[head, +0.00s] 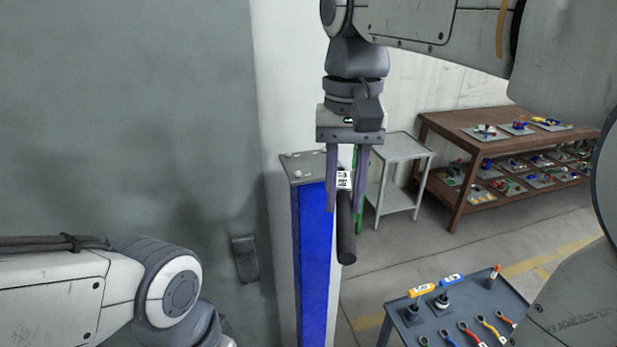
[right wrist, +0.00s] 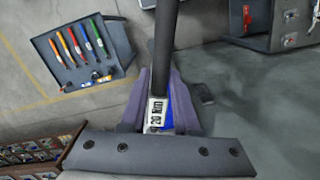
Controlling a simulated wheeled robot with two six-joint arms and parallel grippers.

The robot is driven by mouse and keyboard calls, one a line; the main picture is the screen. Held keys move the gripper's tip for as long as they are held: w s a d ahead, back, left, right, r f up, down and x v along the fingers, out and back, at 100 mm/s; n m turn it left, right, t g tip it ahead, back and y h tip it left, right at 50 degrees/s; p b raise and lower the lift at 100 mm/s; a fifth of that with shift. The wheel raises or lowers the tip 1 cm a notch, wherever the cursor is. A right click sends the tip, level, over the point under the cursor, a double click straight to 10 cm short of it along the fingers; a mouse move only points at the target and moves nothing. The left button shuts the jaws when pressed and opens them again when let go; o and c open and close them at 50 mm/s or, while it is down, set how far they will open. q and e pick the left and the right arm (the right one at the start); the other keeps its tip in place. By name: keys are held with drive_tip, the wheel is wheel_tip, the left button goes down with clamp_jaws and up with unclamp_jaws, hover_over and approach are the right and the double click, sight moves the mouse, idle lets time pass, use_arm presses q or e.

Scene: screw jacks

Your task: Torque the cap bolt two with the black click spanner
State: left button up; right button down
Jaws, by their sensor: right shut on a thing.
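My right gripper (head: 345,208) points down and is shut on a black spanner (head: 346,235) with a white label. The spanner's dark grip hangs below the fingers. In the right wrist view, the label between the fingers (right wrist: 158,118) reads 20 Nm, and the dark shaft (right wrist: 165,50) runs away from the camera. In the head view the gripper is just right of a blue column (head: 313,250) with a grey top plate (head: 300,166). Small light bolt-like pieces show on the plate; their numbers cannot be read. The spanner's working end is hidden. My left gripper is out of view.
A dark tool table (head: 405,335) at lower right holds yellow- and blue-handled tools and several coloured spanners. A grey side table (head: 405,150) and a brown shelf (head: 450,135) with small parts stand behind. A grey wall (head: 130,120) is at left. Floor between is clear.

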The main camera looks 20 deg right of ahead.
sight(342, 172)
drive_tip(key=w, duration=0.2)
drive_tip(key=w+d, duration=0.1)
drive_tip(key=w, duration=0.1)
drive_tip(key=w+d+f+p, duration=0.1)
drive_tip(key=w, duration=0.1)
drive_tip(key=shift+w, duration=0.2)
drive_tip(key=w+d+n+p, duration=0.1)
drive_tip(key=d+n, duration=0.9)
drive_tip(key=shift+h+p, duration=0.3)
drive_tip(key=shift+p, duration=0.05)
drive_tip(key=shift+s, duration=0.15)
drive_tip(key=shift+f+b, duration=0.45)
drive_tip(key=shift+f, duration=0.4)
